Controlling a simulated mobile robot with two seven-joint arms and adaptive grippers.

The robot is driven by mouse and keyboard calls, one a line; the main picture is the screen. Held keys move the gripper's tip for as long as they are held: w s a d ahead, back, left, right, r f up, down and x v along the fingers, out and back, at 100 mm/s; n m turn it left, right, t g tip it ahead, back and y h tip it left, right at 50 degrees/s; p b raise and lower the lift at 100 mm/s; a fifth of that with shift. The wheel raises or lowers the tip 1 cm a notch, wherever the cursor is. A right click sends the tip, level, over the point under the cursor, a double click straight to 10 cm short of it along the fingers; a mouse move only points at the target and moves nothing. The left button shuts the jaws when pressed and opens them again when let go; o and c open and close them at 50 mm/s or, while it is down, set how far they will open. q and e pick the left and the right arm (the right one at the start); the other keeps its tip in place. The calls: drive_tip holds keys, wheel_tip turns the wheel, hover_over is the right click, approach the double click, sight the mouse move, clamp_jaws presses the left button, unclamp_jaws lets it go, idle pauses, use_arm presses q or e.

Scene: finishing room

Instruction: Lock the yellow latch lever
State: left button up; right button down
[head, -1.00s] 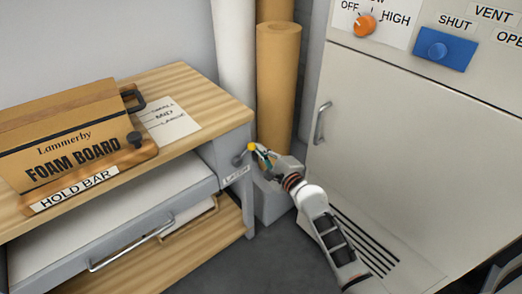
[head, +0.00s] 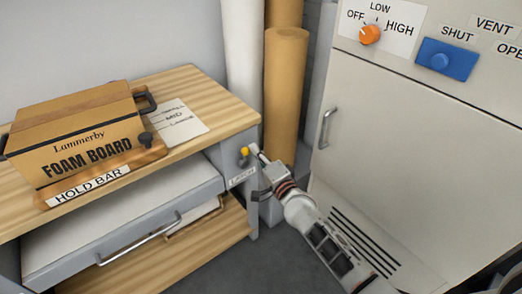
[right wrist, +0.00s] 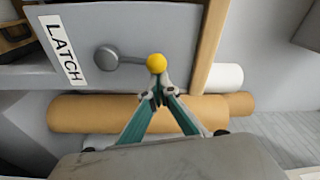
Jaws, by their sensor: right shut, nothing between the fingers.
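The yellow latch lever (head: 245,151) is on the end panel of the bench unit, above its LATCH label (head: 242,177). In the right wrist view its yellow knob (right wrist: 157,63) sits at the end of a short grey arm on a round grey pivot (right wrist: 106,58). Judged by the label, the arm points upward. My right gripper (head: 256,149) is just right of the knob. In the right wrist view its fingertips (right wrist: 161,92) are together and empty, just below the knob in the picture; I cannot tell if they touch it. My left gripper is out of view.
A brown roll (head: 285,95) and a white roll (head: 242,70) stand behind the latch. A grey cabinet (head: 400,140) with a handle is at right. A foam board box (head: 85,135) behind a hold bar (head: 90,185) is on the bench, above a grey drawer (head: 120,235).

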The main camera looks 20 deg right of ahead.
sight(245, 151)
drive_tip(key=shift+s+a+r+n, duration=0.1)
drive_tip(key=shift+a+r+n, duration=0.05)
drive_tip(key=shift+a+n, duration=0.3)
drive_tip(key=shift+s+a+r+n, duration=0.1)
drive_tip(key=shift+a+n, duration=0.1)
drive_tip(key=shift+n, duration=0.35)
drive_tip(key=a+n, duration=0.1)
drive_tip(key=n, duration=0.1)
drive_tip(key=shift+s+a+n+t+p, duration=0.3)
drive_tip(key=shift+s+a+n+p, duration=0.05)
drive_tip(key=shift+a+n, duration=0.05)
drive_tip(key=shift+s+a+f+n+y, duration=0.2)
drive_tip(key=shift+a+n+y, duration=0.25)
drive_tip(key=shift+n, duration=0.35)
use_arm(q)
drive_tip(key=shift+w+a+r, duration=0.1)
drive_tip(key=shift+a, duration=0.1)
use_arm(e)
drive_tip(key=shift+s+a+f+n, duration=0.15)
drive_tip(key=shift+a+n, duration=0.2)
drive_tip(key=shift+n, duration=0.2)
drive_tip(key=shift+s+a+f+n, duration=0.1)
drive_tip(key=shift+a+n, duration=0.25)
drive_tip(key=shift+n, duration=0.2)
drive_tip(key=shift+f, duration=0.1)
